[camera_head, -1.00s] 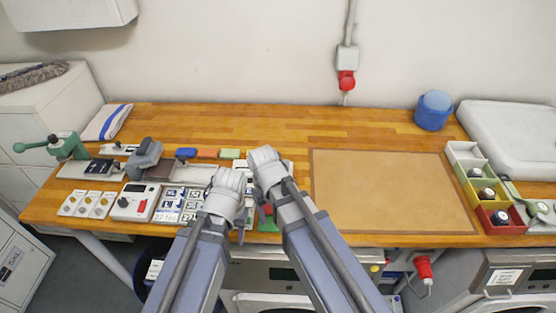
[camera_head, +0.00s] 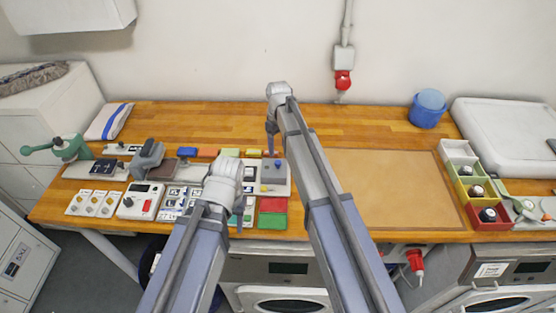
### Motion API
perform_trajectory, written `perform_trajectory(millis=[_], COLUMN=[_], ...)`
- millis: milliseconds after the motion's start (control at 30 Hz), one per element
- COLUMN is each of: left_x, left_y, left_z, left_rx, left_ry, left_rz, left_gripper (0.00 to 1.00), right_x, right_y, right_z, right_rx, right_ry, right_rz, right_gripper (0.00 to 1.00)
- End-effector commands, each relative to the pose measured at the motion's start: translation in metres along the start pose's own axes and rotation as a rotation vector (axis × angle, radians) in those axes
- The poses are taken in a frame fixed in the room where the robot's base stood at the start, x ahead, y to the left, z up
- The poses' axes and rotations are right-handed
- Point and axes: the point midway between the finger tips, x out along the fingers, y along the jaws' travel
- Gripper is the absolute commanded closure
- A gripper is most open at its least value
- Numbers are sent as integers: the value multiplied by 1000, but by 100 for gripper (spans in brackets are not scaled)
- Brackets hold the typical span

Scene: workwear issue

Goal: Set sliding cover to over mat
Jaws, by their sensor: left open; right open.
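The large tan mat (camera_head: 390,190) lies flat on the right half of the wooden bench, its surface bare. I cannot tell for sure which part is the sliding cover. A light grey panel (camera_head: 281,184) with a blue knob (camera_head: 277,163) and a yellow knob (camera_head: 265,188) lies just left of the mat. My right gripper (camera_head: 271,152) is open and points down above the back of this panel, close to the blue knob; contact is unclear. My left gripper (camera_head: 238,222) is open and empty over the small plates near the front edge, partly hidden by its wrist.
A red and green pad (camera_head: 272,206) lies at the front edge. A green-handled press (camera_head: 62,148), a grey block (camera_head: 147,157) and a keypad box (camera_head: 139,201) crowd the left. The back strip is mostly clear.

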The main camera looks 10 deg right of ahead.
Motion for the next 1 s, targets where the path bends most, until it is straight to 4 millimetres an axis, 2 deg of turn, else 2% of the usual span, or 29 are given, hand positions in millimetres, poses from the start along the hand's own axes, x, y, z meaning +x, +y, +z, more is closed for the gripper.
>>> perform_trajectory(millis=[600,1000], left_x=[70,72], left_y=[6,7], left_z=[-4,-4], left_rx=[8,7], left_ry=[0,0], left_rz=[-2,-2], left_gripper=[50,50], right_x=[70,73], right_y=[0,0], right_z=[0,0], right_rx=[1,1], right_ry=[0,0], right_rz=[0,0], right_gripper=[36,37])
